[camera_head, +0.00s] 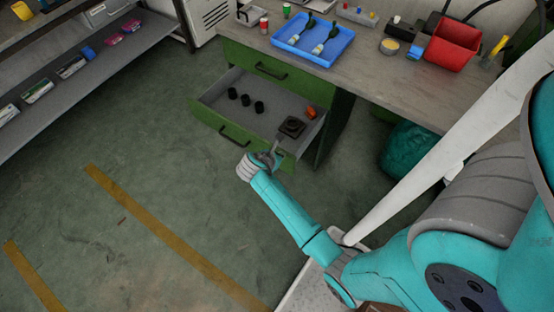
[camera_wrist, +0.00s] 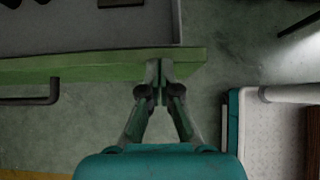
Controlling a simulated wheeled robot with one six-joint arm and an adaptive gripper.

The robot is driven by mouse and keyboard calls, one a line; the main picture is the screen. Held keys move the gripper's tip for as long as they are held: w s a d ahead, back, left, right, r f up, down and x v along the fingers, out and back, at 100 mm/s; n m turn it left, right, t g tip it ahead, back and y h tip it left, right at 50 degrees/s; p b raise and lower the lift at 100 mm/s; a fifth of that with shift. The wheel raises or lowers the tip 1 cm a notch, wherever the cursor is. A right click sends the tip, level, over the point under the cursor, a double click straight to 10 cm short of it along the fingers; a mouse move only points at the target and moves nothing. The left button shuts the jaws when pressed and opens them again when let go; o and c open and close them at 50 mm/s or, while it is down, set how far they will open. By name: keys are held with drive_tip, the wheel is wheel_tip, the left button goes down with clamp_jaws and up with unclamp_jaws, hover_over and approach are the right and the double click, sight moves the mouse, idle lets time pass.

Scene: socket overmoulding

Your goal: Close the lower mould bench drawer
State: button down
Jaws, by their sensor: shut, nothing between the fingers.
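The lower drawer (camera_head: 213,118) of the green bench stands pulled out in the head view. Its green front has a dark bar handle (camera_head: 235,136), which also shows at the left of the wrist view (camera_wrist: 30,100). Inside lie several black cylinders, a dark square part (camera_head: 291,127) and an orange object (camera_head: 310,112). The drawer front's top edge (camera_wrist: 90,66) crosses the wrist view. My gripper (camera_wrist: 159,72) is shut and empty, its fingertips at the right end of that front edge. I cannot tell whether they touch it. In the head view my wrist partly hides this end.
The upper drawer (camera_head: 270,70) is shut. The bench top (camera_head: 370,75) holds a blue tray (camera_head: 313,40) and a red bin (camera_head: 453,43). A teal bag (camera_head: 408,150) lies under the bench at right. The floor before the drawer, at left, is clear.

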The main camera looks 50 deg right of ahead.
drive_tip(key=d, duration=2.4)
drive_tip(key=shift+w, duration=0.4)
